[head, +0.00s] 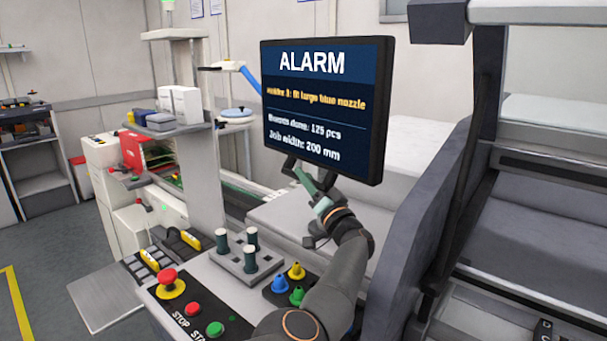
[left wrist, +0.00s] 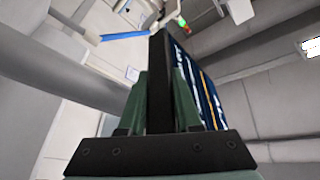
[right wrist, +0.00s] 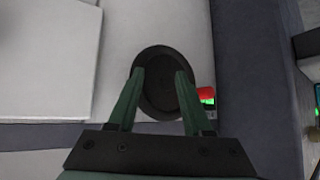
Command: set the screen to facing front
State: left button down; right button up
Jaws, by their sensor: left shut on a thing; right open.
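The screen (head: 325,110) is a dark flat panel in the head view. Its lit face shows toward me, at a slight angle, with "ALARM" and lines of text. My left gripper (head: 302,174) is at its lower edge. In the left wrist view the left gripper's green fingers (left wrist: 160,85) lie on both sides of the screen's black edge (left wrist: 159,65), shut on it. My right gripper (right wrist: 158,80) shows only in the right wrist view, open and empty, over a dark round disc (right wrist: 160,96).
Below the screen is a panel with a red stop button (head: 193,308), a green button (head: 215,328), dark posts (head: 250,258) and coloured nozzles (head: 297,271). A grey-blue machine side (head: 425,215) stands close on the right. Open floor (head: 50,255) lies at the left.

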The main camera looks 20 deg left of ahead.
pick_arm(q)
jog(key=shift+f, duration=0.1)
jog(key=c, duration=0.6)
grip_release()
